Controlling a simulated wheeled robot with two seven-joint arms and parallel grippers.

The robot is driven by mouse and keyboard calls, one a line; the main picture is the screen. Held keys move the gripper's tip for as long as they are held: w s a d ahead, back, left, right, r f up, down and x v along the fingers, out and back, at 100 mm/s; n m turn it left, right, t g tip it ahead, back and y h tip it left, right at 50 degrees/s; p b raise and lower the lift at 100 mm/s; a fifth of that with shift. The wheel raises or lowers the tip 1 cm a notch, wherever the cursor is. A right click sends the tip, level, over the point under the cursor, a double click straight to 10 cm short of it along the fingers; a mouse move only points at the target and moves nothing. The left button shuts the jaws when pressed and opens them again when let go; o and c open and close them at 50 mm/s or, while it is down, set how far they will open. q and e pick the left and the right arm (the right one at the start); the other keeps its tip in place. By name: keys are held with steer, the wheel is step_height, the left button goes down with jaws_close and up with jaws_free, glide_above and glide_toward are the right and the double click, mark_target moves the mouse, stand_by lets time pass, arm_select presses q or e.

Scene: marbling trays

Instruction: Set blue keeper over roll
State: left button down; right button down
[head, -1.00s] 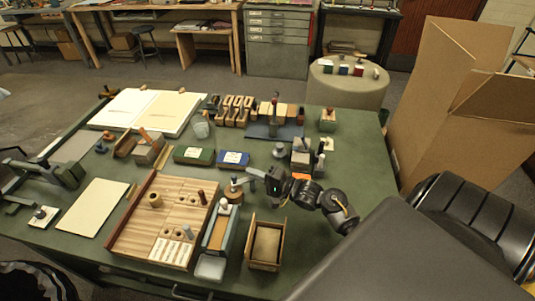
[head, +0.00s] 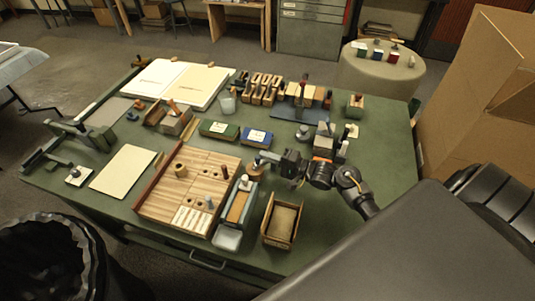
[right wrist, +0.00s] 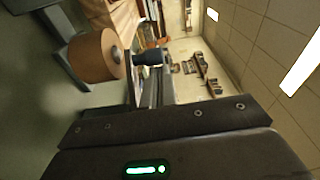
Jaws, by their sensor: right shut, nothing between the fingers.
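A small blue piece (head: 132,116) lies at the back left of the green table in the head view; it may be the blue keeper, but it is too small to tell its shape. A brown roll (head: 256,171) stands beside the blue-grey trough. It shows large at the upper left of the right wrist view (right wrist: 97,60), with a grey round end. My right gripper (head: 264,158) is shut and empty, just behind the roll in the head view; I cannot tell whether they touch. My left gripper is out of view.
A wooden compartment tray (head: 150,210) is left of the blue-grey trough (head: 228,238). An open wooden box (head: 268,240) is at the front. Green (head: 219,122) and blue (head: 257,128) boxes lie behind. A cream sheet (head: 123,160) lies left. A cardboard box (head: 480,120) stands right.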

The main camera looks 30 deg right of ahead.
steer(key=shift+s+a+f+g, duration=0.15)
steer(key=shift+a+g, duration=0.1)
steer(key=shift+g, duration=0.05)
steer(key=d, duration=0.2)
steer(key=shift+w+d, duration=0.3)
steer(key=shift+w, duration=0.05)
steer(key=b+v, duration=0.1)
steer(key=v, duration=0.9)
steer(key=shift+s+b, duration=0.2)
steer(key=shift+b, duration=0.2)
steer(key=shift+s+d, duration=0.45)
steer(key=shift+s, duration=0.05)
steer(key=shift+a, duration=0.1)
